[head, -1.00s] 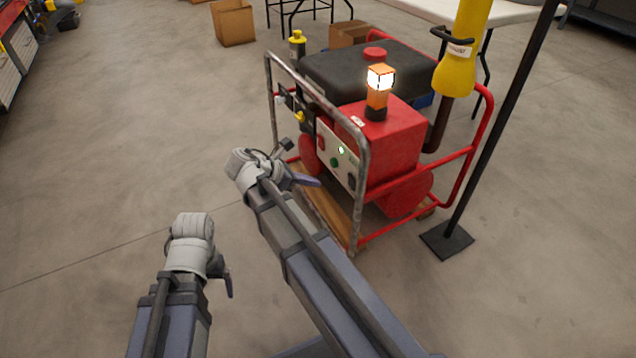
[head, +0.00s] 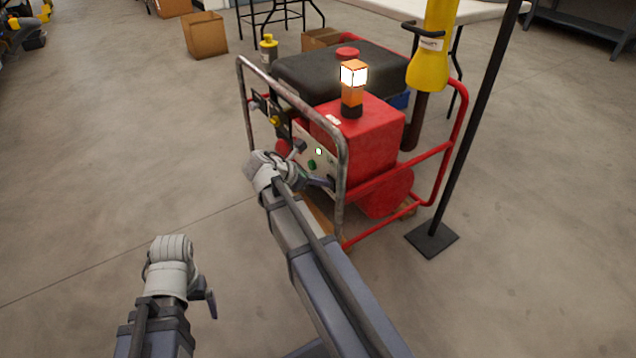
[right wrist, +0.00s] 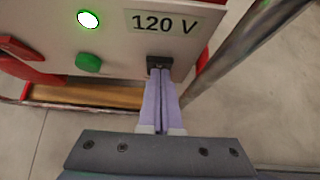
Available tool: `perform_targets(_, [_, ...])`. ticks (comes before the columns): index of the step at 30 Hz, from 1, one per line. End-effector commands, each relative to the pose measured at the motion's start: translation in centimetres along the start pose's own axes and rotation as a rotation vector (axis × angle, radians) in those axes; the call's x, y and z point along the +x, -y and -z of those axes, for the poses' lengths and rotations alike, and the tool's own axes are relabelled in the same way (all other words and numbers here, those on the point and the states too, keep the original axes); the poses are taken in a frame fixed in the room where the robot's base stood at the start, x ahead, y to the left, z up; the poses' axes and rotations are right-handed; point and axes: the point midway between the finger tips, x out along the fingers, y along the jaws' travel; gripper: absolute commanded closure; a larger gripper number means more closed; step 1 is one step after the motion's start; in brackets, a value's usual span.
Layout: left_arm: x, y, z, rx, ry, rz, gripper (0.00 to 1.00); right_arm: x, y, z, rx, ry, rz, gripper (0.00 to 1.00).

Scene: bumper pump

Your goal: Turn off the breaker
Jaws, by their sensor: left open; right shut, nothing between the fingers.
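The red generator (head: 380,140) has a pale control panel (head: 303,138) on its near side, inside a tube frame. In the right wrist view, a small black switch block (right wrist: 160,61), probably the breaker, sits on the panel under the "120 V" label. The fingers of my right gripper (right wrist: 159,74) are shut and empty, with their tips at the block's lower edge. I cannot tell whether they touch it. In the head view, my right gripper (head: 322,183) covers part of the panel. My left gripper (head: 209,300) is open and empty, low at the left, away from the generator.
A frame tube (right wrist: 240,50) stands close to the right of my right fingers. A green button (right wrist: 88,63), a lit green lamp (right wrist: 88,19) and a red lever (right wrist: 30,60) are left of them. An orange beacon (head: 353,80) glows on top. A black pole (head: 470,130) stands right.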

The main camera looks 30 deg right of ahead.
Motion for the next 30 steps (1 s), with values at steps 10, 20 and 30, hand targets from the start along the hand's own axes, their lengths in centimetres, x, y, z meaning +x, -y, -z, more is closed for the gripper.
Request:
perform_targets(10, [-1.9,0.2,-0.1,0.000,0.001,0.000,0.05,0.3,0.0,-1.1,0.001,-0.072,0.002,1.00])
perform_targets(20, [-1.6,0.2,-0.1,0.000,0.001,0.000,0.05,0.3,0.0,-0.8,0.000,-0.067,0.001,1.00])
perform_targets(30, [-3.0,0.3,-0.2,0.000,0.001,0.000,0.05,-0.6,0.0,-1.9,-0.001,-0.067,0.001,1.00])
